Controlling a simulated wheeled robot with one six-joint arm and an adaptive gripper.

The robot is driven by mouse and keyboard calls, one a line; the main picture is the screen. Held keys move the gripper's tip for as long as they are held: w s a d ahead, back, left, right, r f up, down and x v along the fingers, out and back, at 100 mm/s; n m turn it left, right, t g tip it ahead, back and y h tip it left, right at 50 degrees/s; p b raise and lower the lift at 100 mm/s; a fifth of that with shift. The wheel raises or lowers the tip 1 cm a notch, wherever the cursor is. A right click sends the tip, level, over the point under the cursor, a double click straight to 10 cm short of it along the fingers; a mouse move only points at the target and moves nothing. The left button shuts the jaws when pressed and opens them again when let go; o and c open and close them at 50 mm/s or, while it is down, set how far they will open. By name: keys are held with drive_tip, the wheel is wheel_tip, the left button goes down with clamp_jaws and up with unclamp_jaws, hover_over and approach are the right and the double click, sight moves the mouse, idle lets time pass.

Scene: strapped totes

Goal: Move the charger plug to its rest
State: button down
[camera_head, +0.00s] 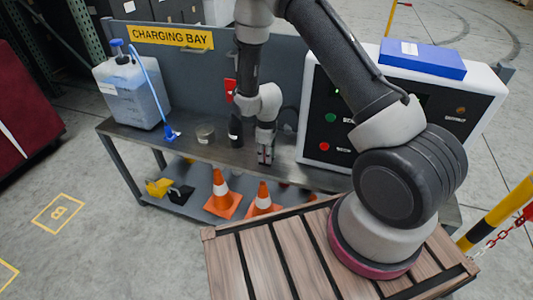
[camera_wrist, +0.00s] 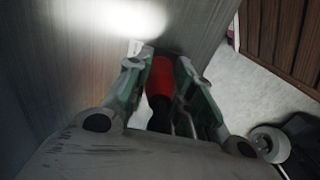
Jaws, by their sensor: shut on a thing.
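My gripper (camera_head: 265,155) hangs over the bench of the charging bay, close to the front edge and left of the white charger cabinet. In the wrist view my gripper (camera_wrist: 160,68) has its two green-grey fingers shut on the sides of a red and black piece, which I take to be the charger plug (camera_wrist: 160,82). Its red part lies between the fingertips and its black part points back toward the palm. In the head view the plug is mostly hidden by my gripper. I cannot clearly make out its rest.
The white charger cabinet (camera_head: 312,115) stands right, with a blue box (camera_head: 422,58) on top. A dark bottle (camera_head: 236,130), a tin (camera_head: 205,133) and a jug (camera_head: 130,92) with a blue tube stand left on the bench (camera_head: 185,147). Orange cones (camera_head: 222,192) sit on the shelf below.

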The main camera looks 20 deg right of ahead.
drive_tip(key=shift+f, duration=0.2)
drive_tip(key=c, duration=1.2)
unclamp_jaws()
drive_tip(key=shift+o, duration=0.2)
wheel_tip(320, 180, up, 12)
drive_tip(key=shift+f, duration=0.1)
